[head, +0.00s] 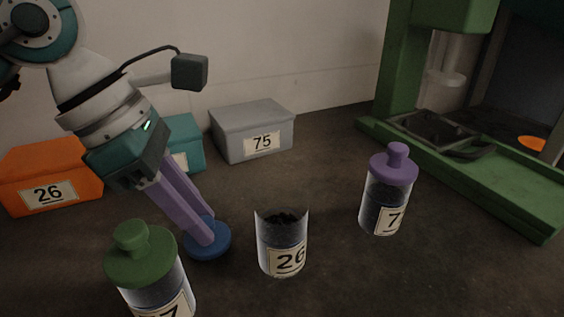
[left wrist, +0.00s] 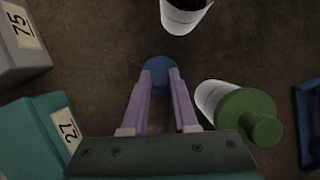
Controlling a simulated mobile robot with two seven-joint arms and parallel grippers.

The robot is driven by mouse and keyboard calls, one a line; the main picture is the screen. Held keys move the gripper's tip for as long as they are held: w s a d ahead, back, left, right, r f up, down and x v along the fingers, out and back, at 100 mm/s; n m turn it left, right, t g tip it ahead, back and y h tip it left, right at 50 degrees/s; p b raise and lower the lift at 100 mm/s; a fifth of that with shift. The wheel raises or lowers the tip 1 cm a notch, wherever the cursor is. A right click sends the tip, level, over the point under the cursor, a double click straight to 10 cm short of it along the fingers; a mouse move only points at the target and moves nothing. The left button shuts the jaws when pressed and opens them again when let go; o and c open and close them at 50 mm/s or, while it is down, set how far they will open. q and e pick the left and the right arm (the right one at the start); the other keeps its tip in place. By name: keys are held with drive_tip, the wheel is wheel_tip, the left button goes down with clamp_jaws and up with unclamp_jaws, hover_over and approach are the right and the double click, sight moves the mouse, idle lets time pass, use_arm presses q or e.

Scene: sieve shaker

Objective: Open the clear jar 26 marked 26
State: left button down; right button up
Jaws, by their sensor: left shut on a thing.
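The clear jar 26 (head: 281,250) stands upright on the table with its top open and dark grains inside. It also shows at the top of the left wrist view (left wrist: 185,20). My left gripper (head: 204,238) is shut on a blue lid (head: 208,243), left of the jar and apart from it. The lid is at or just above the table; I cannot tell if it touches. In the left wrist view the lid (left wrist: 158,70) sits between the purple fingertips. My right gripper is not in view.
A green-lidded jar (head: 143,260) stands close to my left gripper, and a purple-lidded jar 7 (head: 386,195) stands to the right. Orange box 26 (head: 50,175), a teal box (head: 186,130) and grey box 75 (head: 253,128) line the back. A green machine (head: 480,165) stands at right.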

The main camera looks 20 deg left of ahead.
use_arm(q)
drive_tip(key=shift+f, duration=0.1)
drive_tip(key=c, duration=0.7)
unclamp_jaws()
